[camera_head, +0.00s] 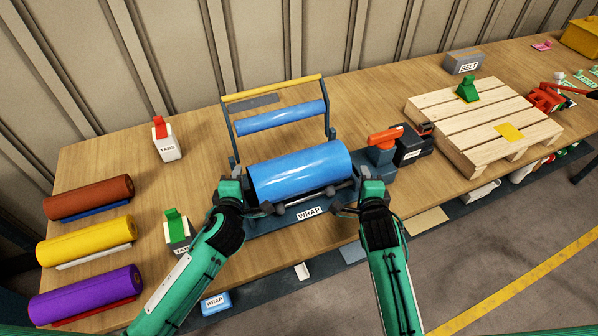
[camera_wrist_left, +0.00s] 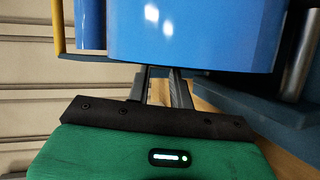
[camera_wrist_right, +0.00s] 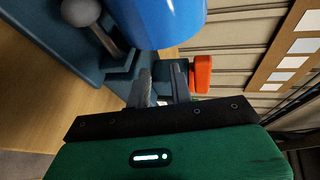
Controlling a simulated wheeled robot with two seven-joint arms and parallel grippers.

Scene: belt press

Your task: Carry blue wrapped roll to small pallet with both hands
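The blue wrapped roll (camera_head: 302,170) lies level in the cradle of the wrap machine (camera_head: 262,222), below a thinner blue roll (camera_head: 281,117) on its frame. My left gripper (camera_head: 247,192) is at the roll's left end, and my right gripper (camera_head: 356,187) is at its right end. In the left wrist view, the fingers (camera_wrist_left: 162,85) stand slightly apart against the roll's edge; whether they touch is unclear. In the right wrist view, the fingers (camera_wrist_right: 160,82) also show a gap, just below the roll (camera_wrist_right: 165,20). The small wooden pallet (camera_head: 470,118) stands to the right on the bench.
A green-topped block (camera_head: 467,90) and a yellow square (camera_head: 509,132) are on the pallet. An orange-handled device (camera_head: 383,143) and a black box (camera_head: 413,148) stand between machine and pallet. Several coloured rolls (camera_head: 85,243) lie at left.

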